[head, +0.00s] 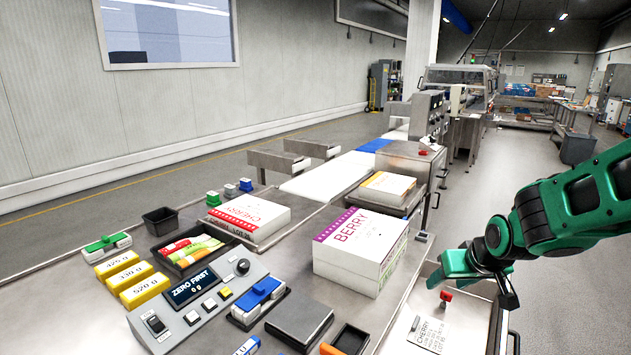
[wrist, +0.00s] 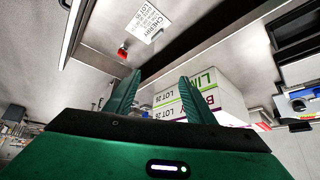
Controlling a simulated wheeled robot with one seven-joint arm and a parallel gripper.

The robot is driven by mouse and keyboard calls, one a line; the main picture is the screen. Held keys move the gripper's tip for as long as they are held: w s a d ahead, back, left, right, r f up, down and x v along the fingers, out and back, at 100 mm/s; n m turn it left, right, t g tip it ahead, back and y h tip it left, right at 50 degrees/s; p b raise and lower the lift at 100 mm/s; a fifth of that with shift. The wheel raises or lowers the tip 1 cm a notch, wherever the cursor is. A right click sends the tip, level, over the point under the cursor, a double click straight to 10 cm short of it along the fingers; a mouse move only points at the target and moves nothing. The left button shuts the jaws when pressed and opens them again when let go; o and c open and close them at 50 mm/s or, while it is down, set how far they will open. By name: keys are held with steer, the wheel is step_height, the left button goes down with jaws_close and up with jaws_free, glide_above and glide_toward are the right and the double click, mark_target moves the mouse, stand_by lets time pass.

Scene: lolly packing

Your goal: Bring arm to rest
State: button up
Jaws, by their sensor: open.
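My green arm reaches in from the right in the head view. My gripper (head: 462,268) is over the metal tray (head: 398,318) at the right end of the bench. In the wrist view my gripper (wrist: 152,98) shows two green fingers spread apart with nothing between them. In that tray lie a white cherry label card (head: 430,334) and a small red item (head: 446,296); the card (wrist: 143,20) and red item (wrist: 122,52) also show in the wrist view. The gripper is apart from the stacked berry and lime boxes (head: 360,250), which stand to its left.
A cherry box (head: 248,215) and another box (head: 386,187) stand in trays on the bench. A scale console (head: 195,300), yellow weight blocks (head: 117,264) and a bin of coloured packets (head: 190,250) fill the left side. Open floor (head: 560,215) lies behind my arm.

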steer(key=s+a+r+g, duration=0.15)
steer(key=s+r, duration=0.35)
steer(key=s, duration=0.7)
steer(key=s+d+m+g, duration=0.2)
steer(key=s+d, duration=0.3)
steer(key=s, duration=0.4)
steer(key=s+d+f+m+g, duration=0.1)
steer(key=s+d+m+g, duration=0.2)
steer(key=s+d, duration=0.3)
steer(key=s+m, duration=0.1)
steer(key=s, duration=0.1)
steer(key=shift+s+d+f, duration=0.3)
steer(key=shift+s, duration=0.1)
steer(key=c, duration=0.4)
steer(key=shift+a+g, duration=0.1)
steer(key=shift+g, duration=0.15)
steer(key=shift+c, duration=0.3)
